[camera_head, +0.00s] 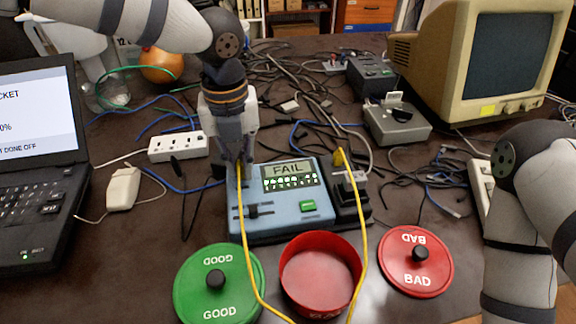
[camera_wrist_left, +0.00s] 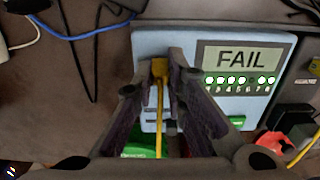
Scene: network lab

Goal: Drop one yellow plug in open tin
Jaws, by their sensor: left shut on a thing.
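My left gripper (camera_head: 240,158) is shut on a yellow plug (camera_wrist_left: 159,68) at one end of a yellow cable (camera_head: 247,262). It is over the left part of the blue tester (camera_head: 283,211), whose screen reads FAIL. I cannot tell how high the plug is above it. The cable runs down past the left side of the open red tin (camera_head: 318,243) and comes back up on its right. Its other yellow plug (camera_head: 339,157) is at the black unit on the tester's right side. The tin stands in front of the tester and looks empty. My right gripper is out of view.
A green GOOD lid (camera_head: 218,261) lies left of the tin and a red BAD lid (camera_head: 400,250) right of it. A laptop (camera_head: 40,170), mouse (camera_head: 123,188), power strip (camera_head: 178,147), monitor (camera_head: 490,70) and tangled dark cables surround the tester.

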